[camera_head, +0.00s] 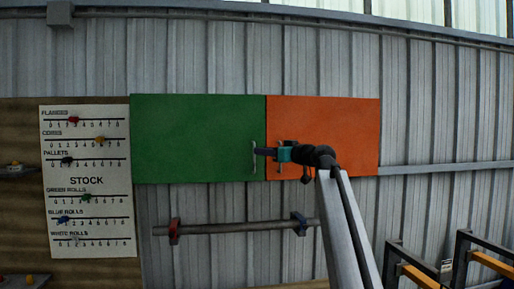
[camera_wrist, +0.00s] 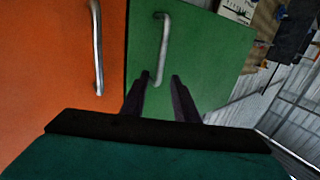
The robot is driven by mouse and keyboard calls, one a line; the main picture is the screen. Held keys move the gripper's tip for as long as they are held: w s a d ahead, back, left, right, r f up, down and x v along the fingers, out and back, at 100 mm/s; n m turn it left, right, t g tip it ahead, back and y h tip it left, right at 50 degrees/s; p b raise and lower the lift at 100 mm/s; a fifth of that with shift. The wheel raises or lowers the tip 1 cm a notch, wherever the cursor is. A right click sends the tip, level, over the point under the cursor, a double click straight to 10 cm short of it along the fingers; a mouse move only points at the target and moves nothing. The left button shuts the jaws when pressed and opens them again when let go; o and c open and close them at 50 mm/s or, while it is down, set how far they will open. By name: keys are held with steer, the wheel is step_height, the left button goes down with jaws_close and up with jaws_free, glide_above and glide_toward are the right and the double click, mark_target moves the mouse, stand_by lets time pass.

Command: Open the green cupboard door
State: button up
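The green cupboard door (camera_head: 195,138) is on the wall and looks shut, flush with the orange door beside it. Its upright metal bar handle (camera_head: 254,160) is near its right edge. My gripper (camera_head: 259,151) is in front of this handle, coming from the right across the orange door. In the wrist view the green door (camera_wrist: 205,50) and its handle (camera_wrist: 163,38) lie ahead. My gripper (camera_wrist: 160,76) is open there, with the handle's lower end showing between the two fingertips. I cannot tell whether they touch it.
The orange door (camera_head: 335,140) adjoins on the right; its handle (camera_wrist: 97,50) shows in the wrist view. A stock board (camera_head: 88,180) hangs at left. A horizontal bar (camera_head: 235,228) with red and blue clamps runs below the doors. Dark racks (camera_head: 465,250) stand at lower right.

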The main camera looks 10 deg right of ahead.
steer(key=p+x, duration=0.1)
steer(key=x, duration=0.3)
